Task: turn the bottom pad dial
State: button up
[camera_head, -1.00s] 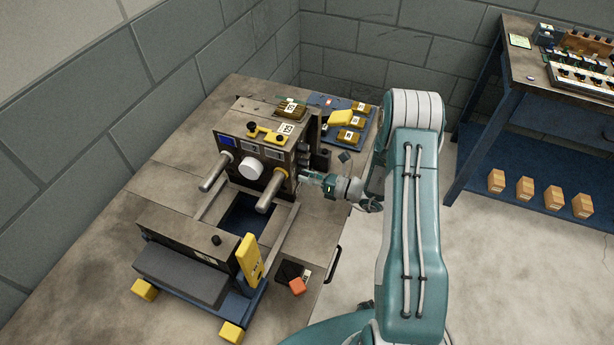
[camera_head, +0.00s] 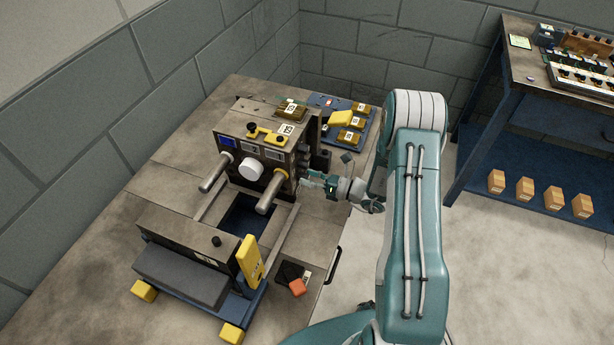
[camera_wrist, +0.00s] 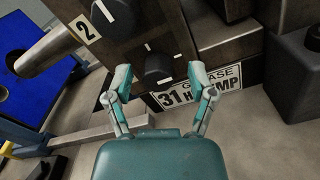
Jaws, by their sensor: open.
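The machine block (camera_head: 262,150) stands on the bench, with dark knobs on its right side. In the wrist view, a dark round dial (camera_wrist: 157,68) with a white line sits low on the block face. Another dark dial (camera_wrist: 118,14) with a white line is above it to the left. My gripper (camera_wrist: 159,78) is open, its two teal-tipped fingers on either side of the lower dial. I cannot tell whether they touch it. In the head view my gripper (camera_head: 311,181) is at the block's right side, and the dial between its fingers is hidden.
A metal guide rod (camera_wrist: 45,50) projects left of the dials, near a "2" label. A "31 grease" plate (camera_wrist: 200,90) lies just beyond the fingers. A blue tray (camera_head: 357,128) with yellow-topped blocks is behind my wrist.

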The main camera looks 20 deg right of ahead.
jog(key=v, duration=1.1)
jog(key=shift+s+d, duration=0.1)
jog(key=shift+d, duration=0.15)
jog(key=shift+a, duration=0.1)
